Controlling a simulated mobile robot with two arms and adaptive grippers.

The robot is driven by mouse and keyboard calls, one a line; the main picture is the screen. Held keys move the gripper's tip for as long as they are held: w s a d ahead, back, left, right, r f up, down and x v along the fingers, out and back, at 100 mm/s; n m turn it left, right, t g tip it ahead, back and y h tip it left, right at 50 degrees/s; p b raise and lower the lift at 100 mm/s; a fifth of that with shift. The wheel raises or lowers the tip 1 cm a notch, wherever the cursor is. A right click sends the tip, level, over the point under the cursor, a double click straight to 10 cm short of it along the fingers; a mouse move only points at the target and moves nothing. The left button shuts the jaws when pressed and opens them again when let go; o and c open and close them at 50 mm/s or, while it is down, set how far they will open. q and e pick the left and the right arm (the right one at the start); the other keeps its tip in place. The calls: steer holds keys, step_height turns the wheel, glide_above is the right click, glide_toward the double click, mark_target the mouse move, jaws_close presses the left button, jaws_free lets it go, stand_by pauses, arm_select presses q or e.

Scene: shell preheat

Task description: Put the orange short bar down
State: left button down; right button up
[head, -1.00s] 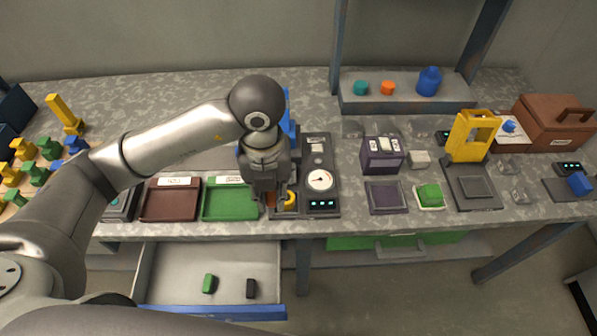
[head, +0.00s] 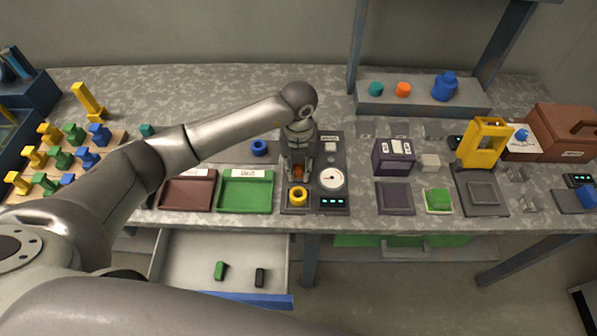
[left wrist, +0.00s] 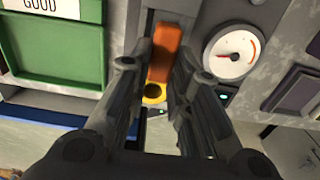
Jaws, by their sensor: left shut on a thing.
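The orange short bar (left wrist: 165,52) is between the fingers of my left gripper (left wrist: 160,75) in the left wrist view. In the head view only a small part of the bar (head: 298,171) shows beneath my left gripper (head: 299,175). The gripper is shut on it, over the left part of the dark gauge station, just behind a yellow ring (head: 297,195). That ring also shows below the bar in the left wrist view (left wrist: 153,95). Whether the bar touches the station cannot be told. My right gripper is not in view.
The round gauge (head: 331,179) stands close to the right of the gripper. A green tray (head: 246,207) and a brown tray (head: 187,206) lie to the left. A blue ring (head: 259,148) sits behind them. An open drawer (head: 200,255) below holds a green and a black piece.

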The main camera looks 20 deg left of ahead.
mark_target(299, 170)
arm_select(q)
step_height(299, 170, down, 2)
steer(key=shift+f+p, duration=0.15)
steer(key=shift+p, duration=0.55)
steer(key=shift+f, duration=0.4)
steer(key=shift+f, duration=0.15)
steer(key=c, duration=1.3)
jaws_free()
